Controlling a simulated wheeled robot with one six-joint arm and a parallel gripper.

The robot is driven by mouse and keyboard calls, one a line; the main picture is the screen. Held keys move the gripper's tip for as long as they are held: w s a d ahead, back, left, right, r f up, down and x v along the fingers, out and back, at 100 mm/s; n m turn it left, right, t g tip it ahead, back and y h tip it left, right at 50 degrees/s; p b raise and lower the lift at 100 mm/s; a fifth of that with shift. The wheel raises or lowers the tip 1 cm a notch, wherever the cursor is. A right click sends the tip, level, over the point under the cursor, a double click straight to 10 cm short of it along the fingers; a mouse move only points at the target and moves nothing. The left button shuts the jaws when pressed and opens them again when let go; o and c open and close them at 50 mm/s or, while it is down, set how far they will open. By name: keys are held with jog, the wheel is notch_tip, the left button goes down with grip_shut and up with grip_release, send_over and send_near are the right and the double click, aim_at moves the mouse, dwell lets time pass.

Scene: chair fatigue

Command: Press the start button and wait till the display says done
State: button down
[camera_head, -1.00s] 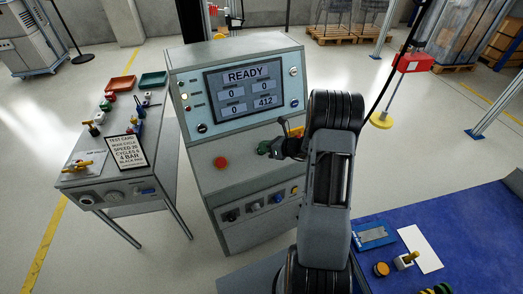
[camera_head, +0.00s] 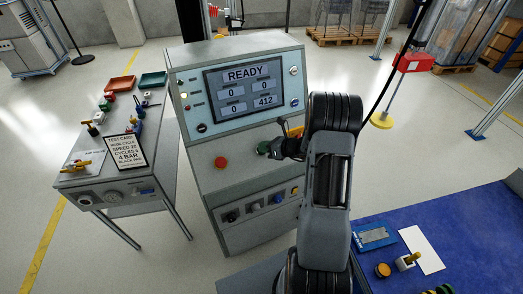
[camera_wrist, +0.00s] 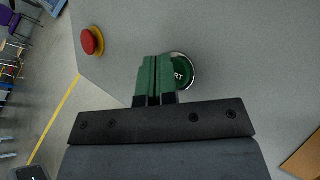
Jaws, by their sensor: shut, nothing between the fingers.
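The control cabinet's display (camera_head: 245,88) reads READY, with 0, 0, 0 and 412 in its boxes. The green start button (camera_wrist: 180,72) sits on the sloped grey panel in a metal ring, with the letters "RT" showing. It also shows in the head view (camera_head: 263,148), just left of my gripper. My gripper (camera_wrist: 154,60) is shut and empty, its green fingertips over the left part of the button. Whether the tips touch it I cannot tell. A red mushroom button (camera_wrist: 91,41) is to the left.
A side table (camera_head: 130,187) at the left carries a test card (camera_head: 124,151), valves and small trays. A blue-topped bench (camera_head: 450,220) is at the right. Below the start button the cabinet has a row of small knobs (camera_head: 253,206).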

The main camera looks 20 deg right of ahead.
jog(key=shift+w+f, duration=0.15)
jog(key=shift+f, duration=0.1)
jog(key=shift+r, duration=0.15)
dwell(0.3)
jog(key=shift+s+r+p, duration=0.3)
jog(key=shift+s+r, duration=0.15)
jog(key=shift+r, duration=0.1)
jog(key=shift+r, duration=0.1)
jog(key=s+r+p, duration=0.1)
jog(key=r+p, duration=0.1)
jog(key=s+r+p, duration=0.1)
jog(key=r, duration=0.1)
jog(key=shift+s, duration=0.35)
dwell(0.8)
